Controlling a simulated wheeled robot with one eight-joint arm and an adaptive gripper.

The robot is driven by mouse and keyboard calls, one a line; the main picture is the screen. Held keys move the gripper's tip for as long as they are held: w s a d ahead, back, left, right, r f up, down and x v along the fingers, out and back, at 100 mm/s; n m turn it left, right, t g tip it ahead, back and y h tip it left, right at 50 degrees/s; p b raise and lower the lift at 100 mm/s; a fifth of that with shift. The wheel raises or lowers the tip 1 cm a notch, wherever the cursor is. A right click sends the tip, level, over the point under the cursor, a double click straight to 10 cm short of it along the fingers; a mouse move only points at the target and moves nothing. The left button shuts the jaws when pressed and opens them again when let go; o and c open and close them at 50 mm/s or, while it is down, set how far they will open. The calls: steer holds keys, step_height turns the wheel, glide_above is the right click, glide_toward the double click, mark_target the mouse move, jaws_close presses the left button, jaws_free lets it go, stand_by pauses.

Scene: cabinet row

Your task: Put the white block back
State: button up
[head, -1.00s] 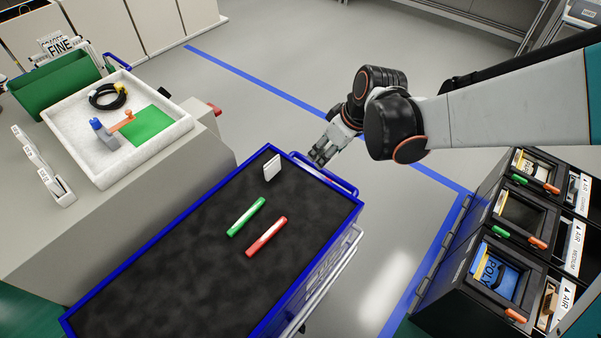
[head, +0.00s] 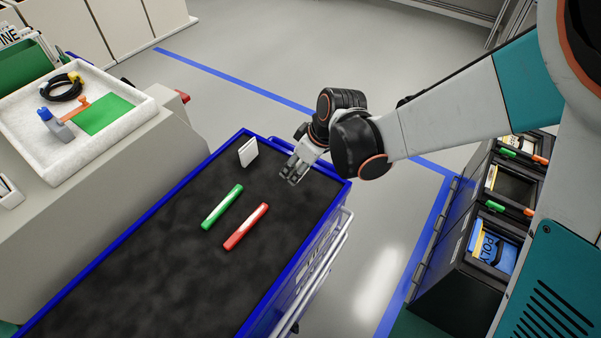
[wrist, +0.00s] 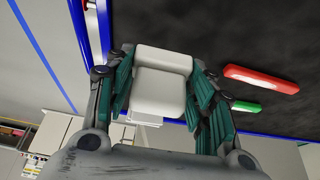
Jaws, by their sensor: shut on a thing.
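My gripper (head: 291,176) is above the far right end of the black cart top (head: 120,262). In the wrist view, its fingers (wrist: 160,92) are shut on the white block (wrist: 160,88), which has a rounded, two-part look. In the head view the held block cannot be made out behind the fingers. A separate thin white piece (head: 248,151) stands upright on the cart, left of my gripper and apart from it.
A green marker (head: 222,207) and a red marker (head: 246,226) lie on the blue-rimmed cart. A white tray (head: 140,107) stands on the left counter. Black bins (head: 494,245) are at right. The cart's near part is clear.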

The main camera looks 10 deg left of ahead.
mark_target(299, 185)
steer(key=shift+f+b, duration=1.5)
steer(key=shift+f, duration=0.85)
steer(key=shift+f, duration=0.1)
steer(key=shift+f, duration=0.1)
steer(key=o, duration=1.2)
steer(key=shift+r, duration=0.2)
steer(key=shift+d+r+p, duration=0.1)
steer(key=shift+r+p, duration=0.2)
steer(key=shift+r, duration=0.05)
steer(key=p+v, duration=0.7)
steer(key=v, duration=0.4)
steer(key=shift+s+d+r, duration=0.1)
steer(key=shift+d+r, duration=0.05)
